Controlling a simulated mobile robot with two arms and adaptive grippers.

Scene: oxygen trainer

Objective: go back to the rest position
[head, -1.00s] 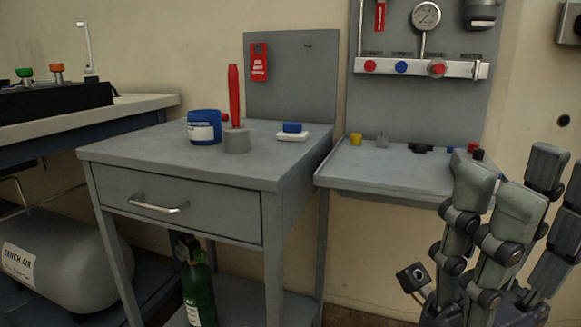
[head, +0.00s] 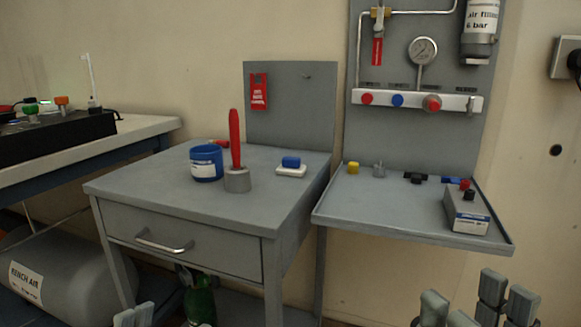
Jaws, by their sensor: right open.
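My right gripper (head: 476,306) is at the bottom right, low in front of the wall shelf. Its fingers are spread with nothing between them, and its lower part is cut off by the picture edge.
The grey cabinet (head: 120,187) carries a blue tub (head: 206,163), a red-handled tool in a grey holder (head: 237,181) and a blue-and-white block (head: 291,166). The wall shelf (head: 370,215) holds a grey box (head: 466,213) and small parts. A green bottle (head: 200,304) stands below.

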